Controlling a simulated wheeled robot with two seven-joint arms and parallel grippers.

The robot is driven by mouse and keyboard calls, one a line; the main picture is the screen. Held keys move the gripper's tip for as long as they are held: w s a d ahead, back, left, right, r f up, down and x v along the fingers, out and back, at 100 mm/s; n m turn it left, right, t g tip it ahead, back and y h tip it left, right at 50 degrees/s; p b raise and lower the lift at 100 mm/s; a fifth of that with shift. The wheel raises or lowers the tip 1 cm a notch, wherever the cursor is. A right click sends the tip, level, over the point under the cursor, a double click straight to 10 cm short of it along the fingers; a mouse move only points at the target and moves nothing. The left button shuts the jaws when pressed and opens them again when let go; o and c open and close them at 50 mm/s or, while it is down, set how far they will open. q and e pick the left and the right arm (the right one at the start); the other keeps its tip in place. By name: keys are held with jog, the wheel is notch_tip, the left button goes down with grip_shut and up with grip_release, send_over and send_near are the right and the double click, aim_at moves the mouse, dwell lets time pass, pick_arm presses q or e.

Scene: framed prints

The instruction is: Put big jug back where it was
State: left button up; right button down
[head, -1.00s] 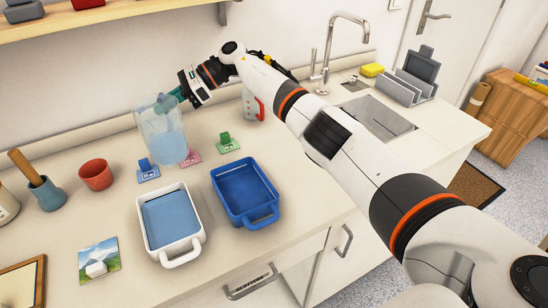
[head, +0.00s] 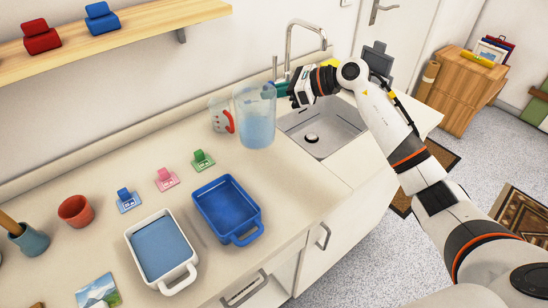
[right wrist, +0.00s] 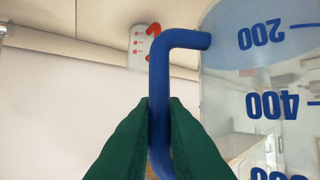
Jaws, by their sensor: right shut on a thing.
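The big jug (head: 255,118) is clear, with blue liquid low inside, and stands upright near the left edge of the sink. Its blue handle (right wrist: 160,90) and blue scale numbers show in the right wrist view. My right gripper (head: 286,88) is shut on this handle from the right; its green fingers (right wrist: 160,135) pinch the handle. I cannot tell whether the jug's base touches the counter. A smaller jug with a red handle (head: 219,115) stands just left of it, partly hidden. My left gripper is not in view.
The sink (head: 325,130) with its tap (head: 300,45) lies right of the jug. Blue, pink (head: 165,180) and green tags stand on the counter. A white tray (head: 190,275) with blue liquid and a blue tray (head: 250,238) are in front. The counter behind the tags is clear.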

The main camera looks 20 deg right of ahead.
jog(key=f, duration=0.3)
jog(key=f+p, duration=0.1)
jog(key=f, duration=0.5)
jog(key=shift+s+d+f, duration=0.1)
jog(key=shift+s+d, duration=0.05)
jog(key=shift+d, duration=0.2)
jog(key=shift+f, duration=0.25)
jog(key=shift+f, duration=0.1)
jog(key=c, duration=1.5)
grip_release()
